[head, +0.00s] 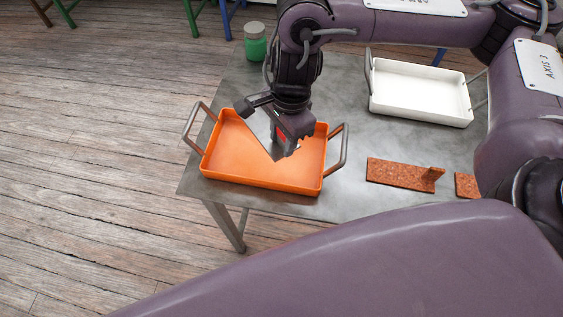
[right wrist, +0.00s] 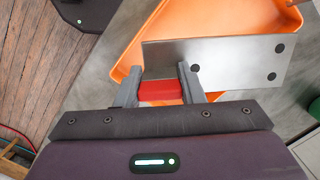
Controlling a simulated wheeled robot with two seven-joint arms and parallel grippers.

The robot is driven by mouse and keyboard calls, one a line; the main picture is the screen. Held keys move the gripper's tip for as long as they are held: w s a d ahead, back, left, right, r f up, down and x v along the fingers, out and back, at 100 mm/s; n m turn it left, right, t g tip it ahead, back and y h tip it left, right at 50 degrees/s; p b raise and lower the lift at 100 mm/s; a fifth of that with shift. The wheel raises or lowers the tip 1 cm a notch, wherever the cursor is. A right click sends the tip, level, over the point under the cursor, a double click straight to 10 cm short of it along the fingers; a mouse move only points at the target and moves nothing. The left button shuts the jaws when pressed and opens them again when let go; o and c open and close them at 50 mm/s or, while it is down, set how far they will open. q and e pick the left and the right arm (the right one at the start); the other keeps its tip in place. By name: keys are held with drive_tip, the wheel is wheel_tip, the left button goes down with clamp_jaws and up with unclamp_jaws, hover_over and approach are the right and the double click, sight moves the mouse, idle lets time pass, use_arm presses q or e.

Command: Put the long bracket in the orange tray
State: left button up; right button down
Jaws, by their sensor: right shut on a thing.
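The orange tray (head: 262,182) with two grey handles stands at the table's left front corner; part of it shows in the right wrist view (right wrist: 125,62). My right gripper (head: 283,145) is over the tray, pointing down. In the right wrist view its fingers (right wrist: 162,88) are shut on the long bracket (right wrist: 225,60), a flat grey metal plate with several dark holes. A red part sits between the fingers, next to the plate. In the head view the bracket (head: 262,128) is partly hidden by the gripper. I cannot tell whether it touches the tray floor. My left gripper is not in view.
A white tray (head: 420,118) stands at the back right. A green jar (head: 255,45) stands at the back left. Bare table lies between the trays.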

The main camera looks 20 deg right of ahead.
wheel_tip(320, 180, down, 6)
drive_tip(key=shift+f+b, duration=0.25)
drive_tip(key=shift+b, duration=0.15)
drive_tip(key=shift+f, duration=0.35)
drive_tip(key=shift+w+f, duration=0.15)
drive_tip(key=shift+f, duration=0.7)
wheel_tip(320, 180, down, 2)
drive_tip(key=shift+f+b, duration=0.25)
drive_tip(key=shift+b, duration=0.25)
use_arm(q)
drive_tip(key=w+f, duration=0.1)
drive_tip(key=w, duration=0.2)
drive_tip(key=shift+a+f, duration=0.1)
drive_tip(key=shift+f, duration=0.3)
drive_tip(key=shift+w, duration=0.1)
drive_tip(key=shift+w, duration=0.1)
use_arm(e)
drive_tip(key=shift+f, duration=0.1)
